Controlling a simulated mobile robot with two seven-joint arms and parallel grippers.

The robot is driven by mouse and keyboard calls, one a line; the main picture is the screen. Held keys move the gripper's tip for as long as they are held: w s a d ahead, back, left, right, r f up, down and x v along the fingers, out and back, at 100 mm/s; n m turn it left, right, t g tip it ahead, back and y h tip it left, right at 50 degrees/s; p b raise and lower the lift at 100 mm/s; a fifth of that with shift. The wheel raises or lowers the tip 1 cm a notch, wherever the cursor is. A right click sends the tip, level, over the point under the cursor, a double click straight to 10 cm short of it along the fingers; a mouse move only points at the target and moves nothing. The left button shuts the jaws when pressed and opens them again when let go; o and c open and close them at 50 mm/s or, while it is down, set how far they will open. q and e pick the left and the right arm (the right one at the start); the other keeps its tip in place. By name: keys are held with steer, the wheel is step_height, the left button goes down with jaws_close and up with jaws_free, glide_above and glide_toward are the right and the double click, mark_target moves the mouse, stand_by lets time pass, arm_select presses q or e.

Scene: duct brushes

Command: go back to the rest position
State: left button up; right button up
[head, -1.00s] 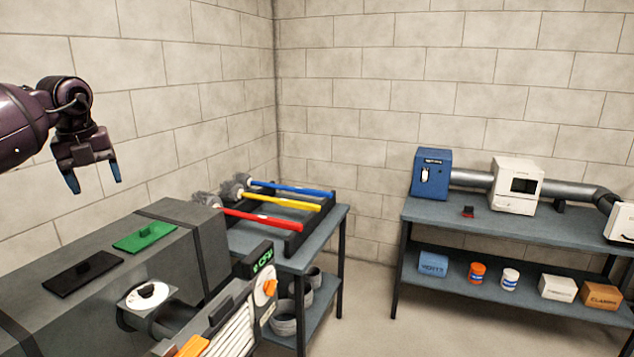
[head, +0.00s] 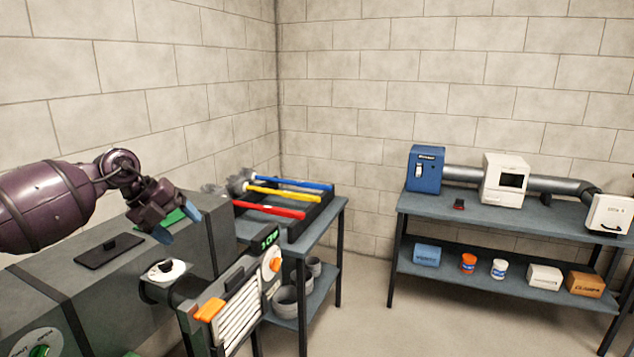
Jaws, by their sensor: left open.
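My left gripper (head: 178,228) is open and empty, with blue fingertips spread apart. It hangs over the top of the grey duct box, in front of the green plate (head: 176,217), which it partly hides. I cannot tell whether it touches the box. My purple left arm (head: 60,203) comes in from the left edge. My right gripper is not in view.
The grey duct (head: 62,276) fills the lower left, with a black plate (head: 109,250) on top. Blue, yellow and red brushes (head: 270,211) lie in a rack on a table behind. A workbench (head: 470,215) stands at right. Open floor lies between.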

arm_select(q)
steer(key=s+d+f+n+t+h, duration=0.3)
steer(key=s+d+t+h, duration=0.15)
steer(key=d, duration=0.35)
steer(key=s+d+f+n+t+h, duration=0.3)
steer(key=s+d+h, duration=0.15)
steer(key=d, duration=0.35)
steer(key=s+a+f+n+t+y, duration=0.4)
steer(key=s+a+f+n+y, duration=1.05)
steer(key=n, duration=0.75)
steer(key=s+f+n+g+y, duration=0.1)
steer(key=s+f+n+g, duration=0.15)
steer(key=s+g, duration=0.6)
steer(key=s+f+n+g+y, duration=0.1)
steer(key=s+f+n+g, duration=0.2)
steer(key=s, duration=1)
steer(key=w+f+m+t+b, duration=0.1)
steer(key=w+f+t+b, duration=0.2)
steer(key=f, duration=0.6)
steer(key=w+f+m+t+h+b, duration=0.1)
steer(key=w+f+t+b, duration=0.2)
steer(key=f, duration=0.6)
steer(key=shift+w+t+b, duration=0.4)
steer(key=shift+w+t, duration=0.3)
steer(key=shift+t, duration=0.2)
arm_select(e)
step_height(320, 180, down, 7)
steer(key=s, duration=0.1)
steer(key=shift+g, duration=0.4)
